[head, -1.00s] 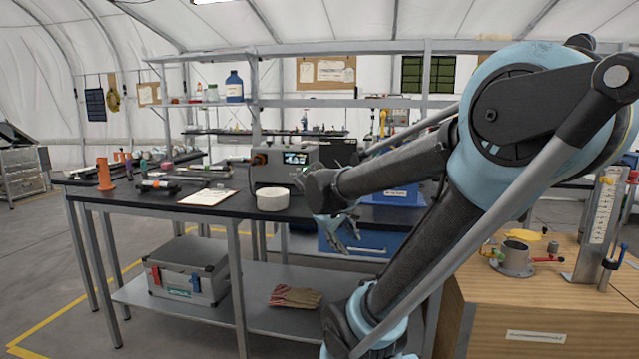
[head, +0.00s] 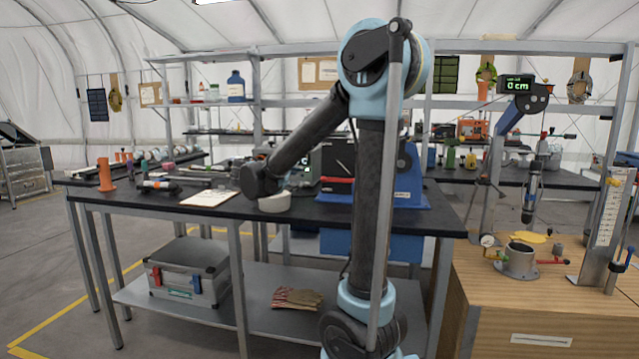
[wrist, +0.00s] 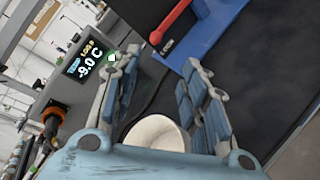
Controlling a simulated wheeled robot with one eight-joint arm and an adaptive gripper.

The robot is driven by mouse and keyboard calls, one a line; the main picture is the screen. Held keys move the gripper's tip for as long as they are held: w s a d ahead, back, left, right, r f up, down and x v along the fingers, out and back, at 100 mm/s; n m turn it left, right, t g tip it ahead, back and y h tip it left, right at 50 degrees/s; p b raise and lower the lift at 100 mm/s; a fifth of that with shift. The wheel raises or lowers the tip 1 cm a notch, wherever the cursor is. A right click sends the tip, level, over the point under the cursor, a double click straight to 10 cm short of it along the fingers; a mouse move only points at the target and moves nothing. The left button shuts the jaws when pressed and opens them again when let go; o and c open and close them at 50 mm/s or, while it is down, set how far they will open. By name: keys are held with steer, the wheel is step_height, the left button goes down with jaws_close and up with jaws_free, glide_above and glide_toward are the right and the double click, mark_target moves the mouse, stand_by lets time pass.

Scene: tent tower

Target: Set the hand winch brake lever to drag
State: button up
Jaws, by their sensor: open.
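No part is plainly labelled as the hand winch brake lever. A red bar handle (head: 337,180) lies beside a blue-based unit (head: 408,196) on the dark bench; the handle shows at the top of the wrist view (wrist: 172,22), next to a blue frame (wrist: 222,22). On the wooden cabinet at right, a grey metal drum (head: 519,262) has a red side lever (head: 552,261). My gripper (wrist: 160,62) is open and empty, fingers apart, above the bench.
A blue post arm with a 0 cm display (head: 518,85) rises at right. A slotted metal upright (head: 604,225) stands on the cabinet.

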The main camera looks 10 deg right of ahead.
glide_toward(322, 180)
steer(key=x, duration=0.9)
steer(key=shift+s+d+r, duration=0.1)
jaws_close()
stand_by(0.3)
